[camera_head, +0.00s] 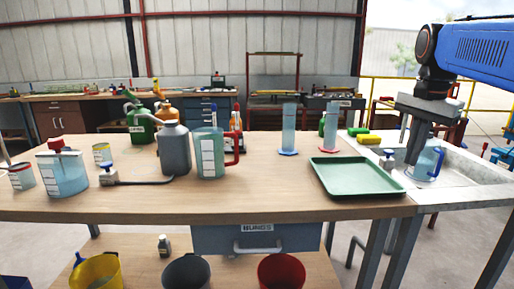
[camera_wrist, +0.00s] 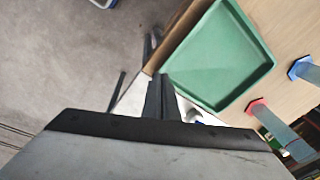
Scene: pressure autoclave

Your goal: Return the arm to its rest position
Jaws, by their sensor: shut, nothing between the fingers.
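My gripper (camera_head: 414,150) hangs at the right of the head view, pointing down in front of the sink, with the blue arm above it. Its fingers are together and hold nothing. In the wrist view, my gripper (camera_wrist: 161,78) shows as dark closed fingers beside the corner of the green tray. A clear blue jug (camera_head: 427,162) stands in the sink (camera_head: 470,172), partly behind the fingers in the head view. Whether the fingers touch anything there cannot be told.
The green tray (camera_head: 356,177) lies empty on the bench (camera_head: 260,190), left of the sink. Buckets sit below. Bare bench lies left of the tray.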

